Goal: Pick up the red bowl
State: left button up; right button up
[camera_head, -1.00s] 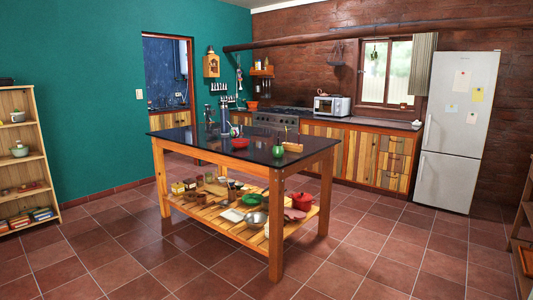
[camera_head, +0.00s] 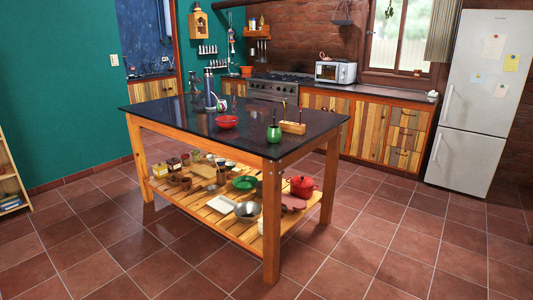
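The red bowl (camera_head: 227,122) sits upright on the dark top of the wooden island table (camera_head: 165,111), near the middle of the top. A green jar (camera_head: 274,134) stands to its right, and a grey bottle (camera_head: 209,92) stands behind it to the left. Nothing covers the bowl in this view. Neither of my grippers shows in the head view.
The island's slatted lower shelf holds a red pot (camera_head: 302,187), a metal bowl (camera_head: 248,211), a green bowl (camera_head: 244,183) and several jars. A wooden holder (camera_head: 292,128) is on the top. A fridge (camera_head: 480,105) stands at right. The tiled floor (camera_head: 175,265) in front is clear.

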aim_at(227, 123)
jog(key=i, duration=2.1)
